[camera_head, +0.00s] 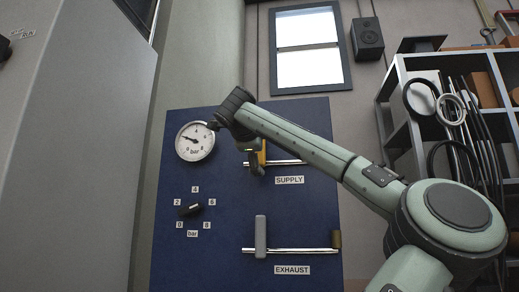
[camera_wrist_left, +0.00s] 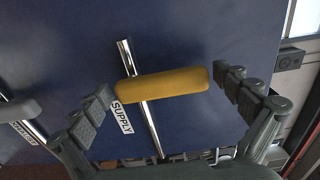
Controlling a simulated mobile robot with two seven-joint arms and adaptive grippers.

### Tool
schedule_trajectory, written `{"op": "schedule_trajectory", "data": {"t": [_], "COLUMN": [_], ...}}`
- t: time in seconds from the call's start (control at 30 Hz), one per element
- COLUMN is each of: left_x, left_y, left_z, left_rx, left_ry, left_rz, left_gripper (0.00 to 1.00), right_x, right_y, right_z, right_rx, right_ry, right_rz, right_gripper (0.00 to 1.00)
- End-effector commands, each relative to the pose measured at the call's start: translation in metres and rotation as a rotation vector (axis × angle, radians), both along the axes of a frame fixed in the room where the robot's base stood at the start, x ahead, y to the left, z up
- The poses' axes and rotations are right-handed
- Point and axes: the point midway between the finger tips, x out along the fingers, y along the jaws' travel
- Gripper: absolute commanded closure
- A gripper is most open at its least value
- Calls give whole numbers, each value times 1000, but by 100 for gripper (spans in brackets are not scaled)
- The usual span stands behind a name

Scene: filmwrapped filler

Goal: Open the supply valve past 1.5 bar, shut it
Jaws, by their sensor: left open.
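The yellow supply valve handle (camera_head: 262,157) stands upright across its metal pipe (camera_head: 287,162), above the SUPPLY label (camera_head: 289,180) on the blue panel. My left gripper (camera_head: 248,146) is at this handle, partly hidden by its own wrist. In the left wrist view the gripper (camera_wrist_left: 166,92) is open, one finger beyond each end of the yellow handle (camera_wrist_left: 162,84), with gaps on both sides. The round pressure gauge (camera_head: 195,141) is at the panel's upper left; its dark needle points to the upper left, but the exact reading is too small to tell. My right gripper is not in view.
Below is the grey exhaust handle (camera_head: 261,236), upright across its pipe, with the EXHAUST label (camera_head: 292,270). A black knob (camera_head: 191,209) sits inside a 0 to 8 bar scale. A shelf with hanging cables (camera_head: 468,125) stands at the right, a grey cabinet (camera_head: 75,150) at the left.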

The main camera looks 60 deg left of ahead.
Motion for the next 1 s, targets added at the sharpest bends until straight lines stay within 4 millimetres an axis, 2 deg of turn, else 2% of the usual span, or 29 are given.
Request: {"op": "schedule_trajectory", "data": {"t": [0.5,0.7,1.0], "left_x": [-65,-76,-78], "left_y": [-73,-85,-87], "left_z": [1,0,0], "left_rx": [1,0,0], "left_ry": [-6,-3,-3], "left_rz": [-1,-1,0], "left_gripper": [0,0,0], "right_x": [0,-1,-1], "right_y": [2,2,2], "right_z": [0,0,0], "right_rx": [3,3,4], "right_ry": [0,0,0], "right_rz": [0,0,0], "right_gripper": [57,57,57]}}
